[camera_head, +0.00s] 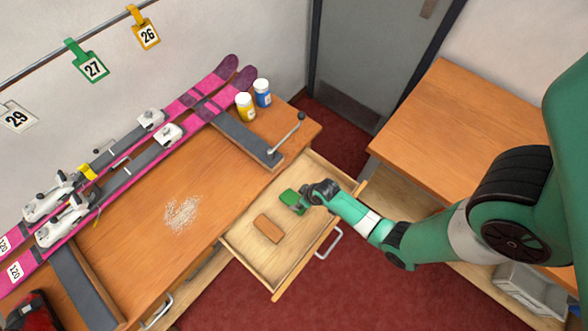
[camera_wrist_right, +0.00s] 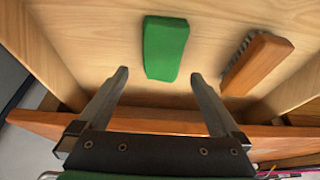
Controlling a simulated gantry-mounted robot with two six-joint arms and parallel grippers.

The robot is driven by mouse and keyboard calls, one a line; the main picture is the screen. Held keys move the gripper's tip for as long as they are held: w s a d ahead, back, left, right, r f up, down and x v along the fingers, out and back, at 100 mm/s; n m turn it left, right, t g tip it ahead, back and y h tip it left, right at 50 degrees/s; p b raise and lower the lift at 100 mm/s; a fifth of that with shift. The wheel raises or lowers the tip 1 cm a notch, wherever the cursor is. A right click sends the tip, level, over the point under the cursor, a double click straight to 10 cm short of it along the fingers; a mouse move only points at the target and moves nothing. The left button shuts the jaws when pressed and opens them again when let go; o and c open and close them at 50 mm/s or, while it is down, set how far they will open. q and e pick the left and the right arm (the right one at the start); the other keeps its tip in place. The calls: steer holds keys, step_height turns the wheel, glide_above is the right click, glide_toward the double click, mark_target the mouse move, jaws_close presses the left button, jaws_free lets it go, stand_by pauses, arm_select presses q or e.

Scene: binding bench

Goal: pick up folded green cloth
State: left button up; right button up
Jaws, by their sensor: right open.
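The folded green cloth (camera_head: 289,197) lies in the open drawer (camera_head: 258,256), towards its right side in the head view. In the right wrist view the cloth (camera_wrist_right: 165,48) lies flat on the drawer bottom, just beyond the fingertips and roughly between their lines. My right gripper (camera_head: 303,202) is over the drawer beside the cloth and hides part of it. The right wrist view shows its two fingers (camera_wrist_right: 158,75) spread apart with nothing between them. My left gripper is not in view.
A wooden brush (camera_head: 268,228) lies in the drawer near the cloth; its bristles show in the right wrist view (camera_wrist_right: 257,62). The drawer walls and front surround both. Pink skis (camera_head: 140,150) lie clamped on the bench, with yellow (camera_head: 245,107) and blue (camera_head: 262,94) bottles behind.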

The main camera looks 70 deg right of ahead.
mark_target(295, 200)
steer(key=shift+w+d+f, duration=0.1)
steer(key=shift+w+f, duration=0.1)
steer(key=shift+f, duration=0.45)
steer(key=shift+r, duration=0.1)
steer(key=b+x, duration=0.4)
steer(key=x, duration=0.1)
steer(key=shift+s+a, duration=0.1)
steer(key=shift+a, duration=0.15)
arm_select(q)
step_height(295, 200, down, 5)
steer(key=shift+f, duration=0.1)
arm_select(e)
steer(key=shift+c, duration=0.3)
